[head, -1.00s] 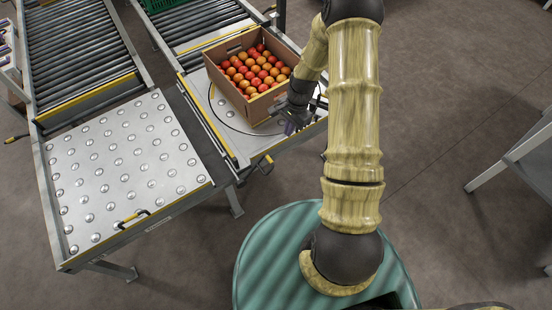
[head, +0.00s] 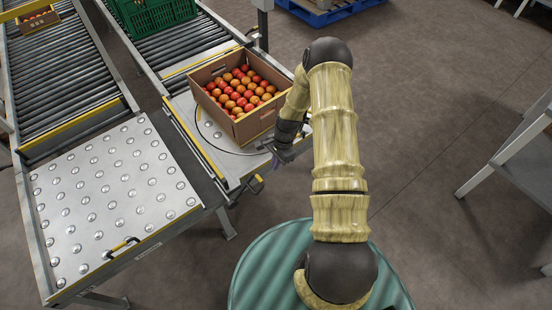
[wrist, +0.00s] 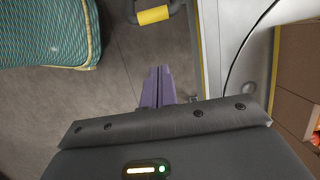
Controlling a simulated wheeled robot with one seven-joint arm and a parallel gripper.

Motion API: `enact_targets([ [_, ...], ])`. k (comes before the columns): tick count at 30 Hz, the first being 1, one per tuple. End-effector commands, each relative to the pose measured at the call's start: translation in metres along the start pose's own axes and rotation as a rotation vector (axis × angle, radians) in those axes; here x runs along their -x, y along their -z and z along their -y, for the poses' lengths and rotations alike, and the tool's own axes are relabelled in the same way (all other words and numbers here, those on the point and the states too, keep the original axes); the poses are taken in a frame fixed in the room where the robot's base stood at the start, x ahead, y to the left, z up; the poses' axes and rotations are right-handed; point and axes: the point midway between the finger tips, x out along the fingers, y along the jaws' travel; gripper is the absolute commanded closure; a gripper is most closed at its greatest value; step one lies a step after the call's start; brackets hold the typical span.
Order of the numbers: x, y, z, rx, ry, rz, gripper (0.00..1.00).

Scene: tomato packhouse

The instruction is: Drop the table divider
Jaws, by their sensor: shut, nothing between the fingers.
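A long yellow-edged strip (head: 196,143), which looks like the table divider, runs along the left side of the right-hand table, facing the ball-top table (head: 110,190). I cannot tell from here how high it stands. A yellow handle (head: 258,182) sticks out below the right table's front edge. It also shows at the top of the wrist view (wrist: 152,14). My gripper (head: 272,163) is just off the front edge of that table, near the handle and apart from it. Its purple fingers (wrist: 158,88) are shut and empty, over the floor beside the table's edge.
A cardboard box of tomatoes (head: 215,112) sits on the right table, close behind my gripper. Another yellow handle (head: 122,247) is on the ball-top table's front edge. A green crate (head: 155,14) stands on the rollers.

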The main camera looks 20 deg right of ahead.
Motion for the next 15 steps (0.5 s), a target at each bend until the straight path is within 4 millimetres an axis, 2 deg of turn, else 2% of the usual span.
enact_targets([
  [10, -0.059, -0.001, -0.001, 0.001, -0.002, 0.002, 1.0],
  [12, -0.049, -0.014, 0.001, 0.004, 0.0, 0.0, 1.0],
  [15, -0.045, -0.027, 0.0, 0.003, 0.0, 0.0, 1.0],
])
